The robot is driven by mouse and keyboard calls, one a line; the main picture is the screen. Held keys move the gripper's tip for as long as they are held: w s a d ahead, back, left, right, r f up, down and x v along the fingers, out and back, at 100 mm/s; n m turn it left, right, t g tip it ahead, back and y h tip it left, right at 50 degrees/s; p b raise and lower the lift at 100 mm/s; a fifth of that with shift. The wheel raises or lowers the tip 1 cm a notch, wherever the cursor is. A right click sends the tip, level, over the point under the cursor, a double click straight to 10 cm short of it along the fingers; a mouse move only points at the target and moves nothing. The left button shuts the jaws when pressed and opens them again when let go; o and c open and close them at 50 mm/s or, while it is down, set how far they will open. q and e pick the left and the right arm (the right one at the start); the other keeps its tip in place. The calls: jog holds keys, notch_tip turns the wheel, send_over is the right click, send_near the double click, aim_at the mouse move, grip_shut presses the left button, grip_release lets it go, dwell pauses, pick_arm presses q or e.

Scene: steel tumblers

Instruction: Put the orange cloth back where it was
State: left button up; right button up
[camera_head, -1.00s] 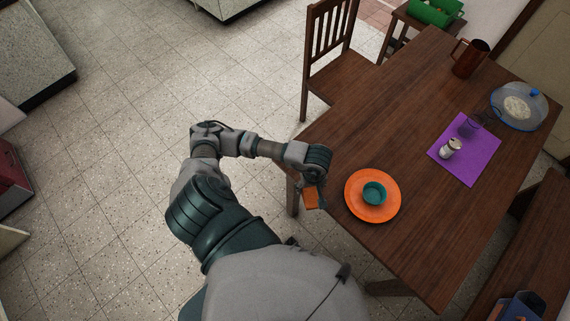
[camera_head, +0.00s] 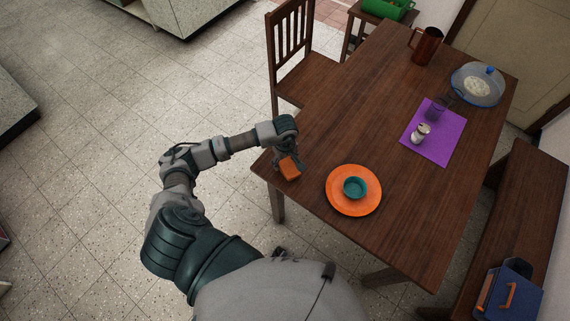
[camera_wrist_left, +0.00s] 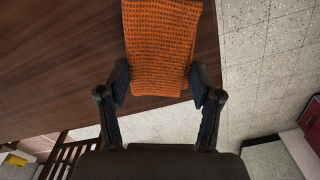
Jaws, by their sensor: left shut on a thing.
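The orange cloth (camera_head: 290,168) is held in my left gripper (camera_head: 286,158) at the near left corner of the wooden table (camera_head: 400,215). In the left wrist view the cloth (camera_wrist_left: 162,45) is a folded, woven piece between the two fingers of the left gripper (camera_wrist_left: 160,85), which is shut on it. The table edge and the floor show behind it. I cannot tell whether the cloth touches the table top. My right gripper is not in view.
An orange plate (camera_head: 340,205) with a teal bowl (camera_head: 355,187) stands close to the right of the cloth. A purple mat (camera_head: 445,150) with a shaker (camera_head: 420,134), a brown pitcher (camera_head: 426,46) and a clear-lidded dish (camera_head: 477,87) are farther back. A chair (camera_head: 300,75) stands behind.

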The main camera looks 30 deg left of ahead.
aim_at(283, 162)
pick_arm(q)
jog(key=f, duration=0.1)
jog(key=a+f, duration=0.1)
jog(key=f, duration=0.2)
jog(key=shift+w+a, duration=0.1)
jog(key=shift+a, duration=0.45)
jog(key=o, duration=0.9)
jog(key=shift+d, duration=0.2)
jog(key=o, duration=0.3)
jog(key=shift+d, duration=0.2)
jog(key=shift+d+r, duration=0.1)
jog(key=shift+d, duration=0.25)
jog(key=shift+r, duration=0.15)
jog(key=shift+a+r, duration=0.3)
jog(key=shift+r, duration=0.05)
notch_tip(283, 162, up, 11)
jog(key=shift+d+f, duration=0.15)
jog(key=shift+f, duration=0.05)
jog(key=shift+r, duration=0.25)
jog(key=shift+a, duration=0.25)
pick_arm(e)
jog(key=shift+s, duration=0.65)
pick_arm(q)
jog(key=shift+a+f, duration=0.1)
